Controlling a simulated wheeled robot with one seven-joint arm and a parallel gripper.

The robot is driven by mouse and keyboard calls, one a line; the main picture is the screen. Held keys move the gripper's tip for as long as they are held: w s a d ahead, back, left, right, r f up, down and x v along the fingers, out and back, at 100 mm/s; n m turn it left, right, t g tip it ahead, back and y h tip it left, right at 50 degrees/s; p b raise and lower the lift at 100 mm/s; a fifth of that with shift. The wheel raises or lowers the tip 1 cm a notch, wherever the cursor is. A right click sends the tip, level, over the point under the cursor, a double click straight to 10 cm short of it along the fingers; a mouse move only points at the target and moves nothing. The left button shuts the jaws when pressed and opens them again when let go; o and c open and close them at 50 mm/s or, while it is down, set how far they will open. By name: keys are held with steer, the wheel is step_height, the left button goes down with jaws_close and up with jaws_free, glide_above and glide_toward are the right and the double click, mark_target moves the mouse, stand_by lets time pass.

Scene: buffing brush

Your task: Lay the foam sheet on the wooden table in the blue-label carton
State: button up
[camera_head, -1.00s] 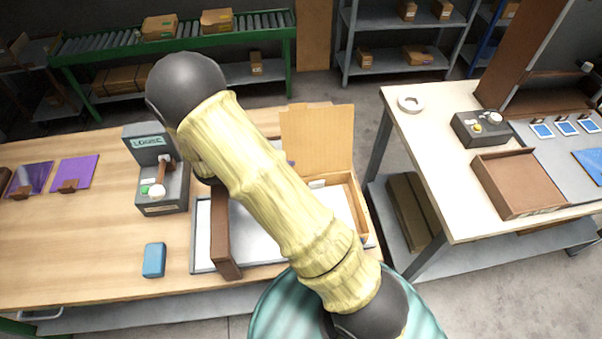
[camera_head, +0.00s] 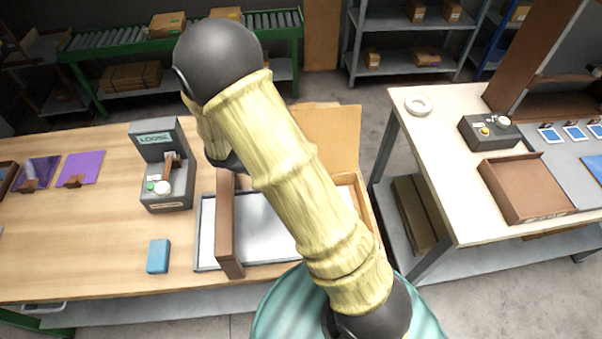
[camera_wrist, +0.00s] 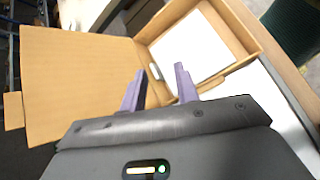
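An open cardboard carton (camera_wrist: 245,25) shows in the wrist view, with its lid (camera_wrist: 80,75) folded back. A flat white sheet (camera_wrist: 188,48) lies inside it; I cannot tell for sure whether this is the foam sheet. In the head view the carton's raised lid (camera_head: 332,135) shows at the right end of the wooden table (camera_head: 80,235), and my arm hides much of the carton. No blue label is visible. My gripper (camera_wrist: 160,75) has its two purple fingers apart, with nothing seen between them, over the carton's near side. The head view hides my gripper.
A grey tray (camera_head: 208,262) with a white surface and a brown upright bar (camera_head: 226,225) stands beside the carton. A grey device marked LOOSE (camera_head: 165,190), a blue block (camera_head: 158,256) and purple sheets (camera_head: 82,167) are further left. A second table (camera_head: 440,150) stands right, across a gap.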

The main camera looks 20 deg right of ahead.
steer(key=s+r+m+t+y, duration=0.4)
steer(key=s+r+m+y, duration=0.3)
steer(key=r+m+y, duration=0.2)
steer(key=shift+s+r+m+y, duration=0.3)
steer(key=shift+s+m, duration=0.05)
steer(key=shift+m, duration=0.45)
steer(key=shift+d, duration=0.1)
